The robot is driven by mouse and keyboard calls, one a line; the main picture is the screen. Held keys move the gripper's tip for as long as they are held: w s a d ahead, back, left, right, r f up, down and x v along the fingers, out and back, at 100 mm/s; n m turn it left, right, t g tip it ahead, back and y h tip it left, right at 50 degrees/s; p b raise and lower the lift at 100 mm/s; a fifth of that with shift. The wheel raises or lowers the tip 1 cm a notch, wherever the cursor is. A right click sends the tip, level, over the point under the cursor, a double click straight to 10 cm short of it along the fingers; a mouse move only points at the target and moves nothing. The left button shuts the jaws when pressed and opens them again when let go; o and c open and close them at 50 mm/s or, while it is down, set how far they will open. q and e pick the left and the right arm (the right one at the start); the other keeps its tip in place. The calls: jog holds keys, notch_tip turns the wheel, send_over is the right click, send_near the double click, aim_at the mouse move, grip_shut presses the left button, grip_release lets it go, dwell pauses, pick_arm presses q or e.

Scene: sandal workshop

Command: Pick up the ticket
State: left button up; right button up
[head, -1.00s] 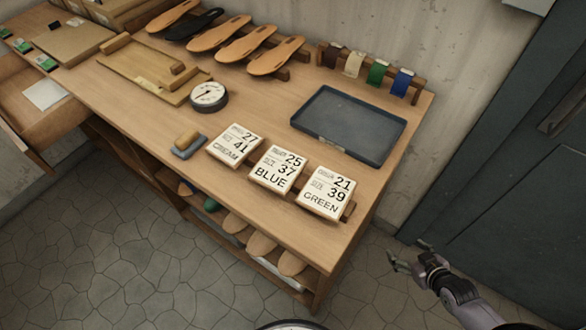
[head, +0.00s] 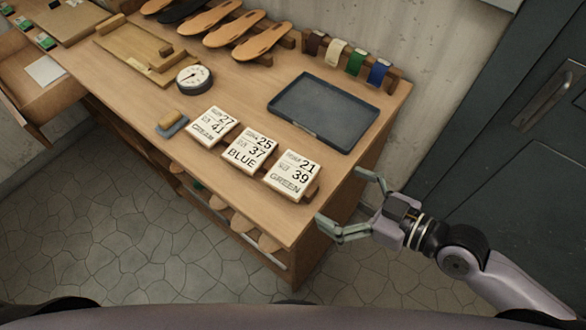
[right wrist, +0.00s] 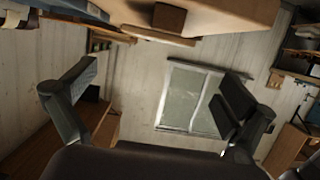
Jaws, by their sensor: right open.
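Three white tickets stand tilted in a row along the bench's front edge in the head view: the CREAM ticket (head: 213,125), the BLUE ticket (head: 249,149) and the GREEN ticket (head: 293,174). The GREEN one, marked 21 and 39, is nearest my right gripper (head: 341,198). That gripper is open and empty, with its fingers spread beside the bench's right front corner, apart from the tickets. Its open fingers also show in the right wrist view (right wrist: 157,75), with no ticket recognisable between them. My left gripper is not in view.
On the wooden bench (head: 235,95) lie a dark tray (head: 325,112), a round dial (head: 193,79) and a small sponge-like block (head: 172,117). Sandal soles (head: 248,42) and a rack of coloured straps (head: 346,59) line the back. A dark door (head: 500,140) stands at right.

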aim_at(296, 175)
jog(key=p+x, duration=0.2)
jog(key=x, duration=0.5)
jog(key=shift+r, duration=0.1)
jog(key=x, duration=0.1)
jog(key=p+x, duration=0.1)
jog(key=x, duration=0.1)
jog(key=p+x, duration=0.1)
jog(key=x, duration=0.1)
jog(key=shift+w+f, duration=0.1)
jog(key=shift+f, duration=0.2)
jog(key=shift+w+a+f, duration=0.15)
jog(key=shift+a+f, duration=0.05)
jog(key=shift+c, duration=0.2)
jog(key=shift+d, duration=0.1)
jog(key=shift+c, duration=0.6)
jog(key=c, duration=0.8)
